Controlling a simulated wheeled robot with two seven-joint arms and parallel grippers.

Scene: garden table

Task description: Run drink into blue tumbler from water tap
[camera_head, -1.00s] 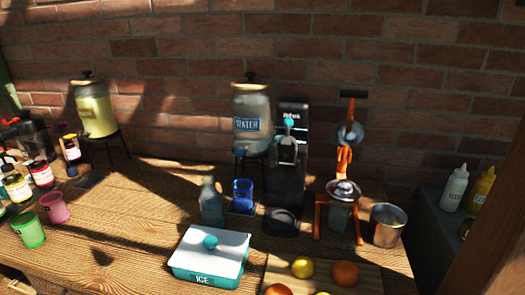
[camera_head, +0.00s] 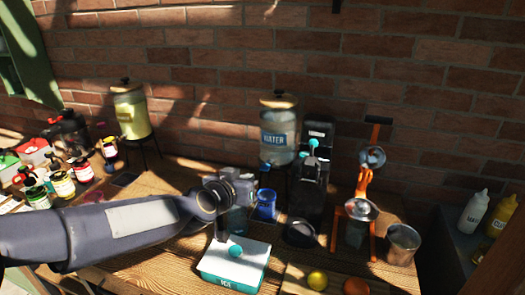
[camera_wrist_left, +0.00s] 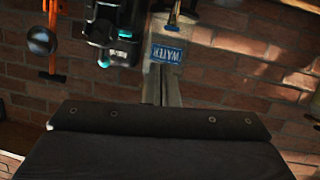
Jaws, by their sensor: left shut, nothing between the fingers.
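The blue tumbler (camera_head: 265,206) stands upright on the table below the water dispenser (camera_head: 278,130), which has a blue WATER label and a blue tap (camera_head: 264,168). My left gripper (camera_head: 254,182) is shut and empty, close to the tap and just left of and above the tumbler. I cannot tell whether it touches the tap. The left wrist view is upside down; it shows the WATER label (camera_wrist_left: 167,55) beyond the gripper body, and the tumbler is not seen there. My right gripper is not in view.
A dark machine (camera_head: 310,180) stands right of the dispenser, then an orange press (camera_head: 365,185) and a metal cup (camera_head: 402,243). The ice box (camera_head: 232,270) is in front of my gripper. A yellow drink dispenser (camera_head: 131,112) and bottles stand left. A brick wall closes the back.

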